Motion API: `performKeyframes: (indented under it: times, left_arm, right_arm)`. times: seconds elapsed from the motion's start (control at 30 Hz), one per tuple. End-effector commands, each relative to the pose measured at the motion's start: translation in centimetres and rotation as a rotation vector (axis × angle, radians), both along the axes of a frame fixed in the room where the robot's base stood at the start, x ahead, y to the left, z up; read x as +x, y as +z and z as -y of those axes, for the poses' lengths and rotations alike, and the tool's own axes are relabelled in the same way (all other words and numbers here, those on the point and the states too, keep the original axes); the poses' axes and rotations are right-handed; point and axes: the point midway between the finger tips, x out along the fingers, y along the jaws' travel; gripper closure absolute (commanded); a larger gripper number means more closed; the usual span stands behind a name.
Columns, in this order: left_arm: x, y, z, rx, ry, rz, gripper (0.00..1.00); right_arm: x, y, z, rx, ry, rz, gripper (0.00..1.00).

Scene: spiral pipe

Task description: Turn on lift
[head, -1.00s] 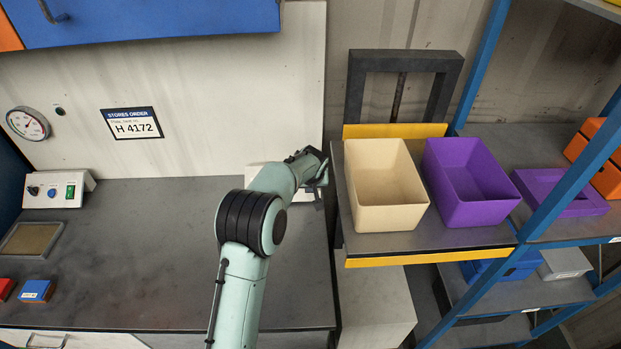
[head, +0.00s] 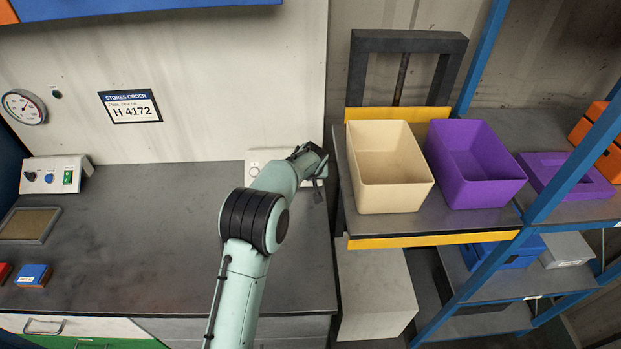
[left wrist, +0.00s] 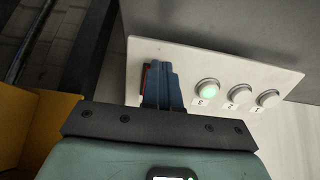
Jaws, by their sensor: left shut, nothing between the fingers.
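The lift is a grey platform with a yellow front edge (head: 433,242) and a dark upright frame (head: 408,41). A white control panel (head: 256,159) sits at the bench's right end, partly hidden by my arm. In the left wrist view the panel (left wrist: 190,62) has three round numbered buttons; the leftmost (left wrist: 208,88) glows green. My left gripper (head: 318,168) is at the panel. In the left wrist view its blue fingers (left wrist: 163,68) are shut and empty, over a red part (left wrist: 147,78) that they mostly hide. Contact cannot be told. My right gripper is not in view.
A beige bin (head: 388,195) and a purple bin (head: 476,190) stand on the lift platform. Blue shelving (head: 560,180) stands to the right. Another switch box (head: 55,175) is at the bench's left. The middle of the bench (head: 140,230) is clear.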

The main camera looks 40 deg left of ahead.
Motion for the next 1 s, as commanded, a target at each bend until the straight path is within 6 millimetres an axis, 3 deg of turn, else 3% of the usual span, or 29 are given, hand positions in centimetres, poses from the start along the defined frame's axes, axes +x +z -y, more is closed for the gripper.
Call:
performKeyframes:
  times: [0.53,1.0]
  left_arm:
    - [0.2,2.1,-0.1,0.001,0.001,0.002,1.00]
    - [0.1,2.5,-0.1,-0.001,0.001,0.000,1.00]
  right_arm:
    - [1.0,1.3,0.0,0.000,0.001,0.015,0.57]
    - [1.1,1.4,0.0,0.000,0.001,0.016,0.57]
